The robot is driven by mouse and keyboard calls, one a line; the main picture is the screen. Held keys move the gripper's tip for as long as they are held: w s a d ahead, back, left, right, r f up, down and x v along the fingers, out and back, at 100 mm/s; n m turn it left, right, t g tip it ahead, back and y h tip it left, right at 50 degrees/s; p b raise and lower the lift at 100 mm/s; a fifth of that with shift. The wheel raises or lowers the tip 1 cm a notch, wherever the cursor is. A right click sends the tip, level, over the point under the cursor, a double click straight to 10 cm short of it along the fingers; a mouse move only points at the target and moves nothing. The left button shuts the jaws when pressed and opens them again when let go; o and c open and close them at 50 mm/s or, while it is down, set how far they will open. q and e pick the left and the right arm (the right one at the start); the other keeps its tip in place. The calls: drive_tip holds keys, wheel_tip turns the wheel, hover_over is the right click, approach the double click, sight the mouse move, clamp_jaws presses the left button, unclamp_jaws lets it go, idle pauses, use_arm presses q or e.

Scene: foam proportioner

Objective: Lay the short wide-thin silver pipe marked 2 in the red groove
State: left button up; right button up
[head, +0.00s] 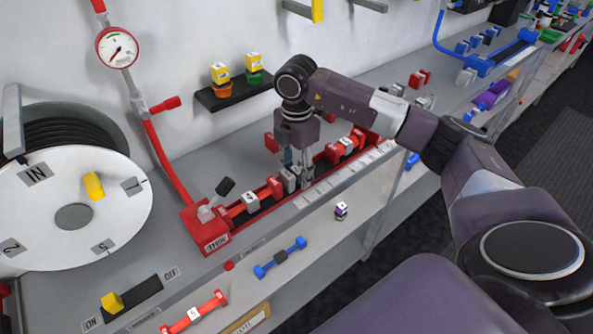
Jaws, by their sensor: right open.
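The red groove (215,232) is a long red fixture along the bench, running from a red valve block at lower left toward the upper right. Two red pipes with white number tags lie in it, one to the left (250,198) and one to the right (346,146). Between them a grey-silver piece (289,181) shows low at my right gripper (298,180); it looks like the short silver pipe, but its mark cannot be read. My right gripper points down over the groove, open, with its fingers at this piece, partly hiding it. My left gripper is not in view.
A blue pipe (281,257), a red pipe (195,313) and a small purple piece (341,210) are on the lower front shelf. A white hose reel (130,225) stands left. A gauge (117,47) and a black wall shelf (236,94) are behind.

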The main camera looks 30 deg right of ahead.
sight(296, 169)
wheel_tip(296, 169, up, 12)
drive_tip(key=b, duration=0.1)
idle(0.8)
